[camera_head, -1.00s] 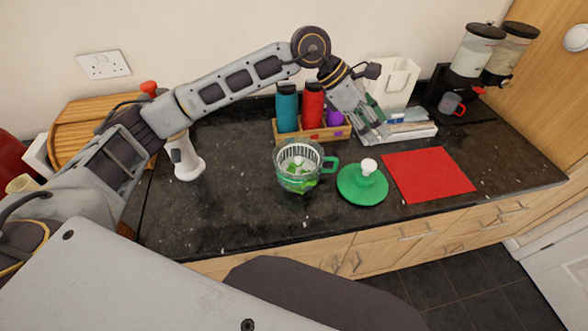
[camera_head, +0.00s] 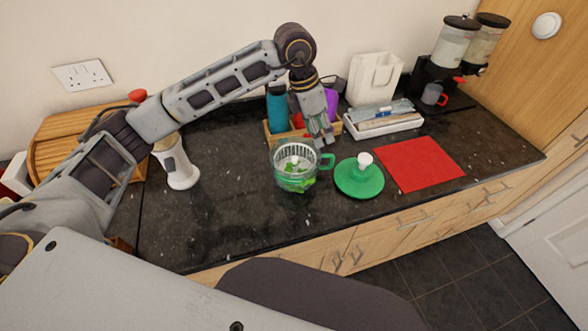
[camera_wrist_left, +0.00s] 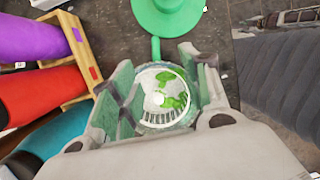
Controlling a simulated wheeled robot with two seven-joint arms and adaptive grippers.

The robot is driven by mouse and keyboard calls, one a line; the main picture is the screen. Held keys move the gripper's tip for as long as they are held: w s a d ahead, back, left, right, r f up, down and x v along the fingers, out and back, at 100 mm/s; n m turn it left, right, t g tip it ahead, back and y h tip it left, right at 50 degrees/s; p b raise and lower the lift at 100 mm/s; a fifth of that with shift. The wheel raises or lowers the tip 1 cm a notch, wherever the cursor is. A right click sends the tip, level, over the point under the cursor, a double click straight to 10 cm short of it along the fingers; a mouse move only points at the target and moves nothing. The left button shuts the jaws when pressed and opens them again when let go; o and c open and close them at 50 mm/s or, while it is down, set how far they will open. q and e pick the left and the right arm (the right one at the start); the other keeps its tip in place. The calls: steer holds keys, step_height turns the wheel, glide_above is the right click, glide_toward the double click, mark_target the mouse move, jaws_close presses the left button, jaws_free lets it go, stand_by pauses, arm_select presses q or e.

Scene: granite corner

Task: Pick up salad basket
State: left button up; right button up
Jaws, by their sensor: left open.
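The salad basket is a clear bowl with a white slotted basket (camera_head: 296,158) inside, green leaves in it and a green handle at its right. It stands on the dark counter in the head view. My left gripper (camera_head: 321,140) points down just behind and right of the bowl, near the handle. In the left wrist view, the basket (camera_wrist_left: 163,95) shows between the open fingers of the left gripper (camera_wrist_left: 160,85), with nothing gripped. The green lid (camera_head: 359,182) with a white knob lies right of the bowl. My right gripper is not in view.
A wooden caddy (camera_head: 272,136) with teal, red and purple bottles stands behind the bowl. A cutlery tray (camera_head: 385,128), a red mat (camera_head: 420,163) and dispensers (camera_head: 455,50) are to the right. A white device (camera_head: 177,165) stands left. The counter in front of the bowl is clear.

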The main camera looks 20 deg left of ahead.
mark_target(295, 158)
arm_select(q)
steer(key=a+n+y, duration=0.1)
steer(key=s+a+n+y, duration=0.1)
steer(key=a, duration=0.1)
steer(key=a+f+n+g+y, duration=0.1)
steer(key=a, duration=0.1)
steer(key=shift+s+a+n, duration=0.25)
steer(key=shift+s+n, duration=0.05)
steer(key=shift+s, duration=0.05)
steer(key=shift+s+a+n, duration=0.15)
steer(key=shift+a+n, duration=0.1)
steer(key=shift+n, duration=0.65)
steer(key=shift+f, duration=0.1)
steer(key=shift+f+p, duration=0.5)
steer(key=shift+f, duration=3.65)
steer(key=shift+f, duration=0.1)
